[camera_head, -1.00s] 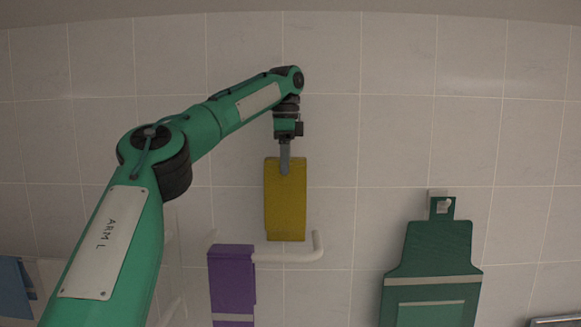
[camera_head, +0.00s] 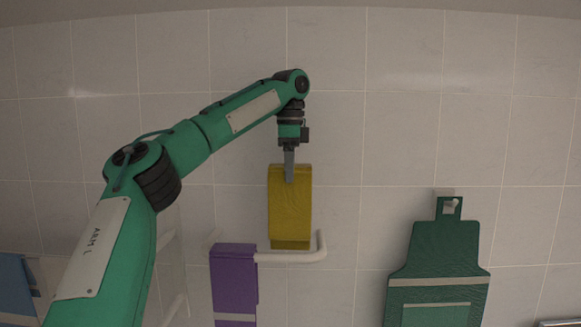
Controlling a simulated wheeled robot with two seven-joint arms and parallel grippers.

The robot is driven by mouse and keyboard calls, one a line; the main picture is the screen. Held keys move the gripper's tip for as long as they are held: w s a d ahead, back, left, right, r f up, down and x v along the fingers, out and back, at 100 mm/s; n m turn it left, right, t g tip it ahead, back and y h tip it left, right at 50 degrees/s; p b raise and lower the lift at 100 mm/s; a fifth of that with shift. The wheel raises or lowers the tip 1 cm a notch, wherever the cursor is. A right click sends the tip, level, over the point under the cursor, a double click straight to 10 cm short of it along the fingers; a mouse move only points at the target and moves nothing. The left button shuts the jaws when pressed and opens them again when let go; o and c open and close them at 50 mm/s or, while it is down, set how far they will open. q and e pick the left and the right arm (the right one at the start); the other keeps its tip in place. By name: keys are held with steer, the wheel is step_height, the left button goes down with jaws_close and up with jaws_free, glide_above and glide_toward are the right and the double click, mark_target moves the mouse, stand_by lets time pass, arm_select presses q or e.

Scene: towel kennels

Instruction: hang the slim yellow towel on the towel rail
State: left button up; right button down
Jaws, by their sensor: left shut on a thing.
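The slim yellow towel (camera_head: 289,210) hangs upright from my left gripper (camera_head: 289,176), which is shut on its upper part. The towel's lower end is at the height of the white towel rail (camera_head: 290,257) and overlaps its line in the view. The rail shows just below the towel and curves up at its right end. I cannot tell whether the towel touches the rail or is in front of it. My right gripper is not in view.
A purple towel (camera_head: 234,279) hangs over the left part of the rail. A green apron-like cloth (camera_head: 437,262) hangs from a wall hook (camera_head: 450,204) at the right. A blue cloth (camera_head: 14,285) is at the far left. The rail's right part is bare.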

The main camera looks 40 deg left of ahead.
arm_select(q)
glide_above(289, 253)
steer(key=shift+s+f+b, duration=0.1)
steer(key=shift+f+b, duration=2.8)
steer(key=shift+f, duration=5.3)
steer(key=shift+f+b, duration=0.4)
steer(key=shift+f, duration=0.4)
steer(key=o, duration=1.4)
steer(key=shift+c, duration=0.2)
